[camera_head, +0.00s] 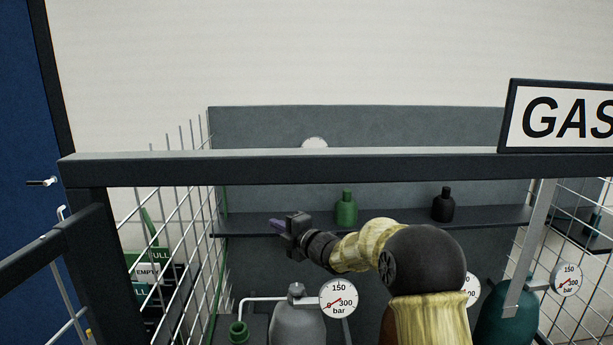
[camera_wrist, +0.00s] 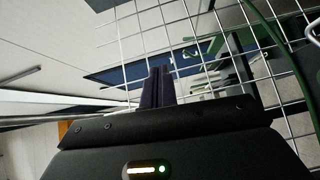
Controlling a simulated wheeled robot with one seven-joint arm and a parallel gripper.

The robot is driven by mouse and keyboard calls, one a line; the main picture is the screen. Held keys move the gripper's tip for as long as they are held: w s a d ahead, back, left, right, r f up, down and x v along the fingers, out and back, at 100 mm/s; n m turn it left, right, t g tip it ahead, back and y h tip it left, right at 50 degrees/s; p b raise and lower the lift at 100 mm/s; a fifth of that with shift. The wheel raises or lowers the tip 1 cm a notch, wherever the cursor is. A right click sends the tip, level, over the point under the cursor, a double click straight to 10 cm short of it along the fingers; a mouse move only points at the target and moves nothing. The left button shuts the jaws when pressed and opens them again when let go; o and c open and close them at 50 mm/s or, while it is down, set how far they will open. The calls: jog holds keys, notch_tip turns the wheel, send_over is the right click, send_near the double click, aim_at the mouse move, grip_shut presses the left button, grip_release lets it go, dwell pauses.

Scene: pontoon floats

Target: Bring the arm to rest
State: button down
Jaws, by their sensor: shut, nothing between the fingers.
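My gripper (camera_head: 277,224) is in the head view, left of centre, in front of the dark shelf. Its fingers point left, toward the wire mesh side of the cage. The arm, in a yellowish sleeve, reaches up from the lower right, bent at a dark round joint. In the wrist view my gripper (camera_wrist: 158,84) shows two dark fingers side by side, shut with nothing held. White mesh (camera_wrist: 150,45) stands beyond the fingertips.
A dark cage rail (camera_head: 320,168) crosses the head view. A green bottle (camera_head: 346,209) and a black bottle (camera_head: 443,206) stand on the shelf (camera_head: 395,217). Below are a grey cylinder (camera_head: 298,323), a teal cylinder (camera_head: 505,318) and gauges (camera_head: 338,299). A GAS sign (camera_head: 560,117) is at right.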

jog(key=s+d+f+m+g+h, duration=0.1)
jog(key=s+d+f+m+h, duration=0.3)
jog(key=s+d+m+h, duration=0.25)
jog(key=s+d+f+m+g+h, duration=0.1)
jog(key=s+d+f+m+h, duration=0.3)
jog(key=d+m, duration=0.45)
jog(key=s+d+f+m+g, duration=0.2)
jog(key=s+m, duration=0.2)
jog(key=s, duration=0.5)
jog(key=s+d+f+m+g+h, duration=0.1)
jog(key=s+d+f+m+g, duration=0.2)
jog(key=s, duration=0.6)
jog(key=s+d+f+m+g+h, duration=0.1)
jog(key=s+d+f+m+g, duration=0.1)
jog(key=s, duration=0.6)
jog(key=f+m, duration=0.1)
jog(key=m, duration=0.1)
jog(key=shift+s+d+f+m+g, duration=0.15)
jog(key=shift+s+d+m+g, duration=0.15)
jog(key=shift+s+d+g, duration=0.1)
jog(key=shift+a, duration=0.1)
